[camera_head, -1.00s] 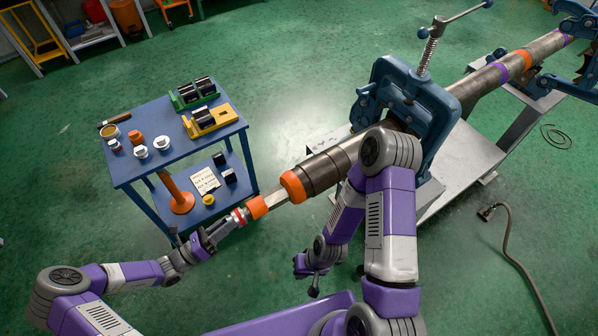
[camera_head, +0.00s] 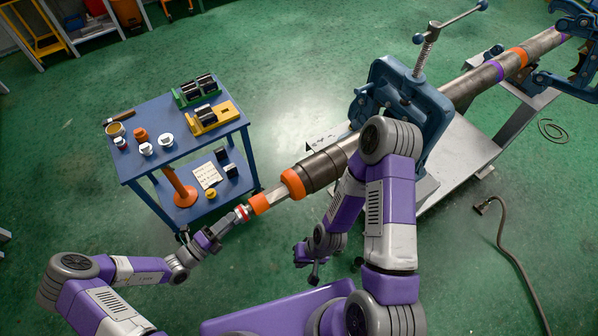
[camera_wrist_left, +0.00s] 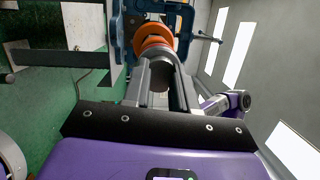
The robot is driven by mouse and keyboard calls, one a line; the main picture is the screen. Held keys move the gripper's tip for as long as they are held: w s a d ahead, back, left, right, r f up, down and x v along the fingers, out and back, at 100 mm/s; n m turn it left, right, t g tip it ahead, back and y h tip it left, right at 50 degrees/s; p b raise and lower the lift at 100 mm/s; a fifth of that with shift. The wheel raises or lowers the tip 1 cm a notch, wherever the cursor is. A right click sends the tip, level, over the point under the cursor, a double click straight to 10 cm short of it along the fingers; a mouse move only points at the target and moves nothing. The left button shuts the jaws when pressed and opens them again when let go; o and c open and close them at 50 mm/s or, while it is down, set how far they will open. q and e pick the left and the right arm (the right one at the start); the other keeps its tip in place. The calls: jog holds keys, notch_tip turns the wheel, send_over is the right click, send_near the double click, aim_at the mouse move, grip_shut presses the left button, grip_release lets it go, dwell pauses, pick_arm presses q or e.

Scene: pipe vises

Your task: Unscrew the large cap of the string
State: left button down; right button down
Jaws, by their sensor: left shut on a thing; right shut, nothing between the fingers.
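The string (camera_head: 322,166) is a long grey pipe held in a blue vise (camera_head: 398,105). Its near end has an orange collar (camera_head: 293,184), a narrower silver length (camera_head: 277,194), an orange piece (camera_head: 260,204) and a small red-and-white tip (camera_head: 242,213). I cannot tell which of these is the large cap. My left gripper (camera_head: 233,219) is shut on the end piece at this tip. In the left wrist view its fingers (camera_wrist_left: 161,84) flank a dark round end, with orange rings (camera_wrist_left: 153,43) beyond. My right gripper (camera_head: 314,272) is shut and empty, below the string.
A blue cart (camera_head: 160,180) left of the string carries white caps (camera_head: 166,140), an orange cap (camera_head: 141,134), a yellow holder (camera_head: 222,112) and a green holder (camera_head: 185,99). A second vise (camera_head: 575,75) stands far right. A hose (camera_head: 510,245) lies on the floor.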

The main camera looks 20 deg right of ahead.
pick_arm(q)
jog(key=n+y+p, duration=0.1)
jog(key=n, duration=0.3)
jog(key=n+g+p, duration=0.1)
jog(key=n, duration=0.3)
jog(key=shift+w+a+n+y, duration=0.1)
jog(key=shift+n+y, duration=0.2)
jog(key=shift+y, duration=0.1)
jog(key=c, duration=1.3)
grip_release()
jog(key=o, duration=0.3)
jog(key=shift+v, duration=1.05)
jog(key=shift+w+a+f, duration=0.1)
jog(key=shift+w+f, duration=0.05)
